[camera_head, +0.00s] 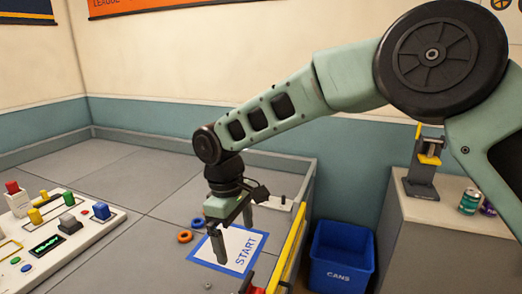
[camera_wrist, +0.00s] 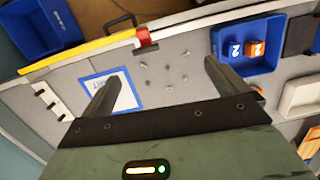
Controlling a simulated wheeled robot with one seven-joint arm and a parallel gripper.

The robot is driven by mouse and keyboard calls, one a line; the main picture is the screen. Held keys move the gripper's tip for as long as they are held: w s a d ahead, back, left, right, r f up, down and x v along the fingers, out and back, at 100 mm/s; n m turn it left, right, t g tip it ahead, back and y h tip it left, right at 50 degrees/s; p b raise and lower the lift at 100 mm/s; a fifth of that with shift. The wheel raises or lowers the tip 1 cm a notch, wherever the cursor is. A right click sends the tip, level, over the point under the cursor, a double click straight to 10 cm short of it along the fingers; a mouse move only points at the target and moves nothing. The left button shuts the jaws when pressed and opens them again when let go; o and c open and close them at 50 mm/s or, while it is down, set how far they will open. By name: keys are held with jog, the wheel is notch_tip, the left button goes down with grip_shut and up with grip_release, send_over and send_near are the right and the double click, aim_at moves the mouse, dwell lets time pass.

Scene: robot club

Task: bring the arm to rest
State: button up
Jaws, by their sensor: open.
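My arm reaches across the head view from the upper right, bent and pointing down. My gripper (camera_head: 236,232) hangs above the START sheet (camera_head: 247,254) on the grey arena floor. In the wrist view my gripper (camera_wrist: 160,85) has its two fingers wide apart with nothing between them. The START sheet (camera_wrist: 126,92) shows there partly behind the left finger.
A control panel (camera_head: 75,228) with coloured buttons lies left. Orange (camera_head: 185,237) and blue (camera_head: 197,223) rings lie near the sheet. A CANS bin (camera_head: 341,260) stands right, beyond the yellow-topped wall (camera_head: 287,253). A blue tray (camera_wrist: 258,64) holds numbered cubes.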

jog(key=s+d+r+m+y, duration=0.1)
jog(key=s+d+r+m, duration=0.1)
jog(key=s+d, duration=0.8)
jog(key=s+d+r+m+y, duration=0.1)
jog(key=s+d+m, duration=0.3)
jog(key=s+d, duration=0.6)
jog(key=s+r, duration=0.1)
jog(key=s, duration=0.3)
jog(key=shift+d+t, duration=0.25)
jog(key=shift+t, duration=0.15)
